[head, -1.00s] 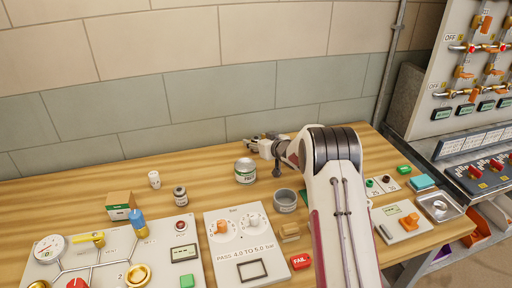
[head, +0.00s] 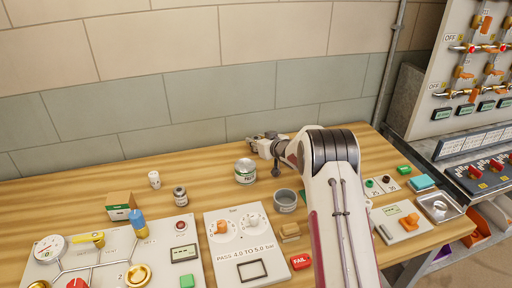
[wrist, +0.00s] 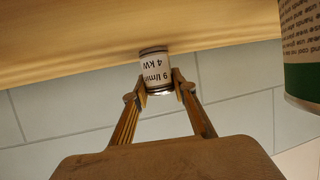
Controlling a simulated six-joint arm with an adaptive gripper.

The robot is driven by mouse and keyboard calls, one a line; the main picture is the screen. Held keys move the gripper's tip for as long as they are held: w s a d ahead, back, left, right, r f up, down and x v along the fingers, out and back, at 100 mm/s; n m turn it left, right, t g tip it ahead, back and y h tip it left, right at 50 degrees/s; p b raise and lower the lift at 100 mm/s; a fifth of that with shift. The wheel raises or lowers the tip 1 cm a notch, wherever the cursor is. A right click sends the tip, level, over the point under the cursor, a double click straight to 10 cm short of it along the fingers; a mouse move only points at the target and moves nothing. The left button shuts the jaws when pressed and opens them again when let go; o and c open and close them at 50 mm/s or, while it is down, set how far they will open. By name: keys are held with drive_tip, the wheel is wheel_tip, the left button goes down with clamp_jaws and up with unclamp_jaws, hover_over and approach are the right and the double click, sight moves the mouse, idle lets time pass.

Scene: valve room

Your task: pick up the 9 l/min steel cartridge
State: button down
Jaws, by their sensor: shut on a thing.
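The steel cartridge (wrist: 155,72) shows in the wrist view, upside down, with a white label reading 9 l/min and 4 kW and metal ends. My gripper (wrist: 158,92) is shut on it, with one finger on each side of its body. In the head view my gripper (head: 252,142) is low over the back of the wooden bench, near the wall. The cartridge cannot be made out clearly there. I cannot tell whether it touches the bench.
A grey open cup (head: 285,201) and two small canisters (head: 180,196) (head: 154,180) stand nearby. The bench's back left is clear.

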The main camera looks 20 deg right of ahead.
sight(256, 138)
drive_tip(key=shift+r, duration=0.15)
drive_tip(key=shift+r, duration=4.9)
